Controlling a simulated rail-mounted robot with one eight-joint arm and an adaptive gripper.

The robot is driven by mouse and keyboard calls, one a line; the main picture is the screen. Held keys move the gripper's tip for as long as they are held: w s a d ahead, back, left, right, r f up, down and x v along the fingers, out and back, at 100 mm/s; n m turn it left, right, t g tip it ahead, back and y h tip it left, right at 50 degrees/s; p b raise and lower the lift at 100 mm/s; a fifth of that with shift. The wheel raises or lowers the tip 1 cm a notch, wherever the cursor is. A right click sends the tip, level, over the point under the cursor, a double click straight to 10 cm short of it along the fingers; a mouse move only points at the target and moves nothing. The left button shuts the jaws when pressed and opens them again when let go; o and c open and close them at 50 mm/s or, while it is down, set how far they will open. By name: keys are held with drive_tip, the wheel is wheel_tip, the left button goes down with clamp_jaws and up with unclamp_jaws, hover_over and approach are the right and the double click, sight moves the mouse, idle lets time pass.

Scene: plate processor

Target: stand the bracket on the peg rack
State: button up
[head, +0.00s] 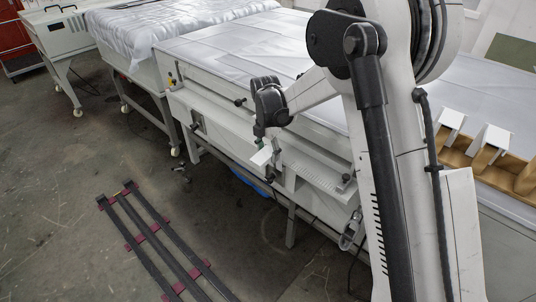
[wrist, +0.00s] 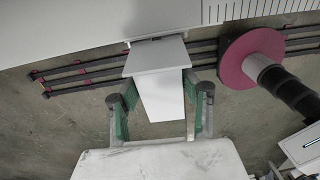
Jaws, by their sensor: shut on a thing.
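My gripper (head: 268,134) is out over the near side of the long grey machine, with a white bracket (head: 262,156) hanging below it. In the wrist view my gripper (wrist: 160,96) has its green-padded fingers on either side of the white bracket (wrist: 160,58). The bracket has a broad flat plate at the far end and a narrower leg between the fingers. Similar white brackets (head: 494,137) stand in a brown box at the right of the head view. I cannot tell for sure which thing is the peg rack.
The machine's side has a ledge with a slotted panel (head: 309,172). Dark rails with magenta pieces (head: 153,239) lie on the floor. A magenta disc (wrist: 252,58) with a dark cylinder is right of the bracket in the wrist view. Open floor (head: 60,150) lies left.

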drive_tip(key=shift+r+p, duration=0.75)
drive_tip(key=shift+r, duration=1.35)
idle(0.3)
